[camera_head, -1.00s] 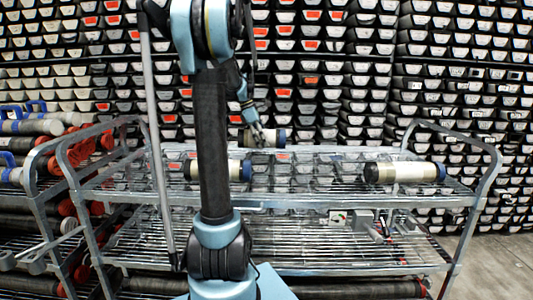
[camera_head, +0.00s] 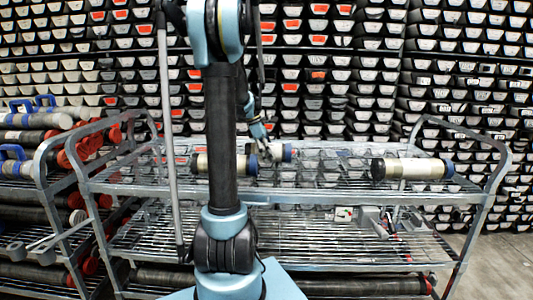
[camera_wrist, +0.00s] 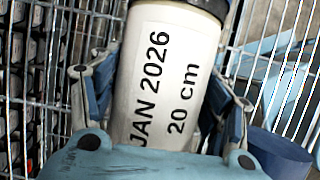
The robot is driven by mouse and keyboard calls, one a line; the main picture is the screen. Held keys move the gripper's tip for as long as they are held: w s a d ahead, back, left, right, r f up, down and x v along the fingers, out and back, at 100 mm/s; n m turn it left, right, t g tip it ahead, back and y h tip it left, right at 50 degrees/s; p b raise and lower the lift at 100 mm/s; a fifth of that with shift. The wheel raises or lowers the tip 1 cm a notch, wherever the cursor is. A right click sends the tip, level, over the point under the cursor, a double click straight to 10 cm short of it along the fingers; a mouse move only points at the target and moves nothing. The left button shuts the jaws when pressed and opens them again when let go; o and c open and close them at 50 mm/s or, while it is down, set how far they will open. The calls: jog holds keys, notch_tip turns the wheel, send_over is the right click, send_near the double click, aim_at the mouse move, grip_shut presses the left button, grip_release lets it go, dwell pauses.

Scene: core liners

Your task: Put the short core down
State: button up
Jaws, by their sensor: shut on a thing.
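The short core (camera_head: 283,152) is a pale cylinder marked "JAN 2026" and "20 cm". My gripper (camera_head: 266,151) is shut on it, over the cart's upper wire shelf (camera_head: 330,186). In the wrist view the short core (camera_wrist: 165,75) lies between both fingers, with a dark cap at its far end. I cannot tell whether it touches the shelf. Another pale core (camera_head: 205,164) lies on the shelf, partly hidden behind my arm. A longer pale core (camera_head: 408,168) with a dark left cap and a blue right cap lies to the right.
A dark blue round end (camera_wrist: 280,152) is close to my gripper at lower right in the wrist view. Raised tube handles (camera_head: 500,165) bound the cart. The shelf between the short and right cores looks clear. A rack of tubes (camera_head: 30,137) stands left.

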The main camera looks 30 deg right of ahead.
jog(key=o, duration=2)
jog(key=shift+o, duration=0.2)
jog(key=v, duration=1.2)
